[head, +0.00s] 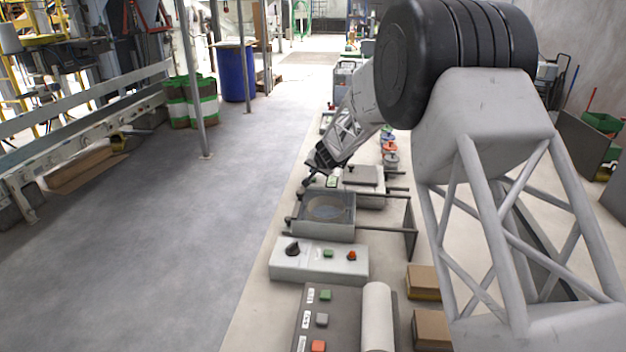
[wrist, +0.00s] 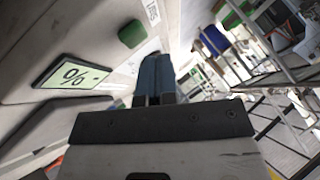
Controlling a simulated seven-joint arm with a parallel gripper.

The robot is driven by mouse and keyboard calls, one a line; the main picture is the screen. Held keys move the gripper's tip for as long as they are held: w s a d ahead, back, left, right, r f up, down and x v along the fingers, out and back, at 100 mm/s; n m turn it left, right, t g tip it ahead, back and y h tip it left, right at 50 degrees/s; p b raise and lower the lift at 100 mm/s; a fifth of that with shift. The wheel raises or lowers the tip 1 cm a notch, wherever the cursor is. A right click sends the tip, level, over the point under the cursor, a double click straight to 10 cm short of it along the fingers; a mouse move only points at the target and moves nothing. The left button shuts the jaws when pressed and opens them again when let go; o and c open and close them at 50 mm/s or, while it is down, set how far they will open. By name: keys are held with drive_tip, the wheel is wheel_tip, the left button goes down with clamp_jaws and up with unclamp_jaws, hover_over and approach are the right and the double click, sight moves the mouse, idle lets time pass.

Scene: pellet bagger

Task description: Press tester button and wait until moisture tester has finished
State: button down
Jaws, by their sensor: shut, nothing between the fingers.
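The moisture tester (head: 362,177) is a pale box on the bench, beyond the clear-lidded unit. Its small display (head: 332,181) faces the left side. In the wrist view the display (wrist: 72,76) is lit pale green and shows a % sign with a small mark beside it. A green button (wrist: 132,34) sits on the same face, next to a partly cut-off label. My gripper (head: 308,181) is at the tester's left front. Its dark fingers (wrist: 155,62) are shut and empty, with tips close to the button. A gap shows in the picture; contact is not visible.
Nearer on the bench are a clear-lidded unit (head: 325,212), a white control box (head: 320,262) with a knob and buttons, and a grey button panel (head: 325,315). Thin dark rods (head: 408,225) stick out to the right. The floor (head: 180,230) on the left is open.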

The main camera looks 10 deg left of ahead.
sight(313, 179)
drive_tip(key=shift+s+f, duration=0.15)
drive_tip(key=shift+f, duration=0.75)
drive_tip(key=shift+s+f, duration=0.15)
drive_tip(key=shift+f, duration=0.75)
idle(1.3)
drive_tip(key=shift+s+a+r, duration=0.15)
drive_tip(key=shift+a, duration=0.05)
idle(0.5)
drive_tip(key=shift+r, duration=1.25)
drive_tip(key=shift+w+d+r, duration=0.1)
drive_tip(key=shift+w+r, duration=0.05)
drive_tip(key=shift+r, duration=0.75)
drive_tip(key=shift+w+d+r, duration=0.1)
drive_tip(key=shift+r, duration=0.75)
drive_tip(key=shift+r, duration=0.1)
